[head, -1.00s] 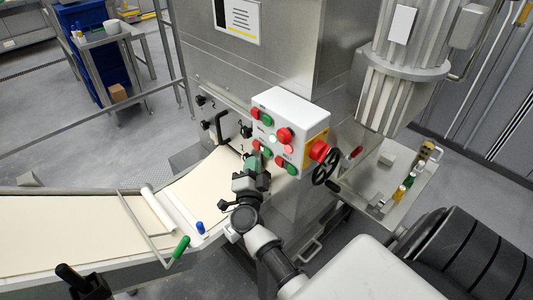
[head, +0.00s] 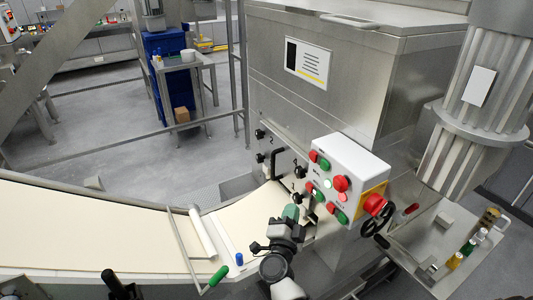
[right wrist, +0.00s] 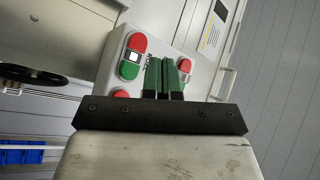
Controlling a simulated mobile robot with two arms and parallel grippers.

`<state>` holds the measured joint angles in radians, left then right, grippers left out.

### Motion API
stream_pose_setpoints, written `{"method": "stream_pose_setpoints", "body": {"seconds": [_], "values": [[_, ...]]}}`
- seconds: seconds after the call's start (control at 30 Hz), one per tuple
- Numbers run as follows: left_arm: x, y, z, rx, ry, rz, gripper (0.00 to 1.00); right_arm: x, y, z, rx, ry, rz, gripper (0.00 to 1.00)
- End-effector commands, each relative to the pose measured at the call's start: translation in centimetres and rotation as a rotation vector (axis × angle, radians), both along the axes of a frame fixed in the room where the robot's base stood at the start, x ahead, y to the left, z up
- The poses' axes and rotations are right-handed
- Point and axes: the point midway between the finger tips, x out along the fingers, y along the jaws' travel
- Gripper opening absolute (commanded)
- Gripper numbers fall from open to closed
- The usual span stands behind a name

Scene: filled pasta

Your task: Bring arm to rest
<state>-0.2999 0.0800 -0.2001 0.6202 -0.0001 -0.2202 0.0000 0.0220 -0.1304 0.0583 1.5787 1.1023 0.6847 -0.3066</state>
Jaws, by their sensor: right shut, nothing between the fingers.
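My right gripper (head: 291,212) is in the lower middle of the head view, with its green fingers pointing up in front of the steel machine. It is below and to the left of the control box. In the right wrist view its two green fingers (right wrist: 167,77) are together, with nothing between them. The control box (right wrist: 201,75) shows behind them there; I cannot tell the exact gap. My left gripper is not in view.
The white control box (head: 351,158) has red and green buttons and a black handwheel (head: 376,221) beside it. A belt (head: 80,225) of pale sheet runs at left, with a green handle (head: 219,275). A steel tray (head: 418,247) with small bottles stands at right.

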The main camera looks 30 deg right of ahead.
Motion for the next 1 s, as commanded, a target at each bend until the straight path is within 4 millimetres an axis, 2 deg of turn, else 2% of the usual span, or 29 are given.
{"method": "stream_pose_setpoints", "body": {"seconds": [0.17, 0.27, 0.37, 0.47, 0.53, 0.6, 0.67, 0.7, 0.77, 0.8, 0.87, 0.9, 0.97, 1.0], "values": [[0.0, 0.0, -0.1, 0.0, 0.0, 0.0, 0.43, 0.0, 0.2, -0.5, -0.009, 0.012, 0.01, 0.0], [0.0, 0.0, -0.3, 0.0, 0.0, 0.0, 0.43, 0.2, 1.3, -3.1, -0.054, 0.083, 0.07, 0.0], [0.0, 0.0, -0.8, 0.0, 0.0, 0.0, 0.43, 0.0, 3.5, -8.4, -0.137, 0.222, 0.189, 0.0], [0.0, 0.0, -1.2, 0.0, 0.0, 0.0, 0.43, -1.4, 6.1, -15.4, -0.229, 0.406, 0.345, 0.0], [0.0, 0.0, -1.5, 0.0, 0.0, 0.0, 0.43, -3.2, 7.7, -20.3, -0.283, 0.538, 0.453, 0.0], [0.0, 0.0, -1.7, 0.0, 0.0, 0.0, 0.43, -5.6, 8.9, -25.0, -0.327, 0.668, 0.554, 0.0], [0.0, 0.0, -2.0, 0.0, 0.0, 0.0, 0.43, -8.0, 9.8, -28.8, -0.362, 0.779, 0.639, 0.0], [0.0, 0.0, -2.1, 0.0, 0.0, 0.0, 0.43, -9.8, 10.2, -31.3, -0.382, 0.854, 0.692, 0.0], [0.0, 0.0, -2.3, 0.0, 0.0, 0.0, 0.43, -12.8, 10.8, -34.7, -0.409, 0.964, 0.77, 0.0], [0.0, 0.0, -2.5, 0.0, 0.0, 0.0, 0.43, -15.0, 11.0, -37.0, -0.424, 1.04, 0.82, 0.0], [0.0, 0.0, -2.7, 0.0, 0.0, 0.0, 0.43, -18.4, 11.1, -40.0, -0.448, 1.15, 0.892, 0.0], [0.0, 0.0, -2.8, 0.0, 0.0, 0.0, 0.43, -20.9, 11.1, -41.9, -0.461, 1.225, 0.939, 0.0], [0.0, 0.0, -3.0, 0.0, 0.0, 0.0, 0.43, -24.7, 10.8, -44.5, -0.48, 1.338, 1.007, 0.0], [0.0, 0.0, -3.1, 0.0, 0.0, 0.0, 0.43, -27.4, 10.4, -46.0, -0.493, 1.414, 1.051, 0.0]]}}
